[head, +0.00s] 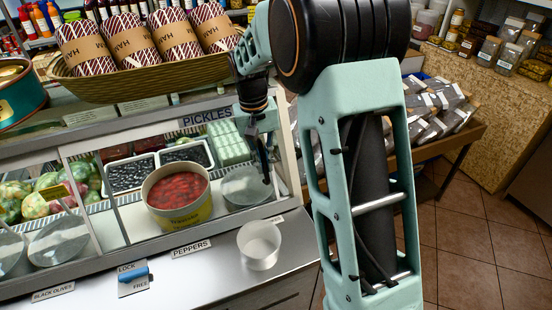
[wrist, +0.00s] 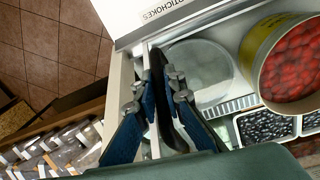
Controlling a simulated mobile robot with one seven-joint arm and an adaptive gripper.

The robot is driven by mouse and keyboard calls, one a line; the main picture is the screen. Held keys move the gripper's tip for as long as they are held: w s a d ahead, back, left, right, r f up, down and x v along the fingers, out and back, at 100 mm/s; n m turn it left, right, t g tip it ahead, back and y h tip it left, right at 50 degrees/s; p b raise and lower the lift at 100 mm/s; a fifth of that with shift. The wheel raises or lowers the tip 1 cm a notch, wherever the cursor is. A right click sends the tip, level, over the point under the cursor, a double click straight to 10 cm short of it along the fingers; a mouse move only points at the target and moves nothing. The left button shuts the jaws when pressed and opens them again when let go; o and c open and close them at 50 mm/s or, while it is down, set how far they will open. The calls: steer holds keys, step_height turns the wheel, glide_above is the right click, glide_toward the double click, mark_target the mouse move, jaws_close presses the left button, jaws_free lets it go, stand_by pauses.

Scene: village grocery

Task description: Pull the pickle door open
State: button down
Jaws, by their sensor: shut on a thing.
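The display case has a PICKLES label (head: 207,117) on its top rail, over the right-hand section. The pickle door's white upright edge (wrist: 148,62) shows in the wrist view between my gripper's fingers. My gripper (head: 266,165) is low at the right end of the case front. In the wrist view my gripper (wrist: 155,88) has its blue-padded fingers on either side of the door's edge and a dark upright piece, shut on them. The fingers hide much of the hold. I cannot tell how far the door stands open.
Inside the case are a yellow tub of red peppers (head: 180,210) and a pale round container (head: 246,188). A white cup (head: 259,250) stands on the steel counter before it. A ham basket (head: 150,78) sits on top. Tiled floor (head: 470,250) is clear at right.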

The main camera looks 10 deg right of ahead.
steer(key=p, duration=0.4)
glide_above(141, 217)
steer(key=shift+r, duration=0.1)
steer(key=c, duration=2)
jaws_free()
steer(key=r, duration=0.8)
steer(key=a+r, duration=0.1)
steer(key=r, duration=0.3)
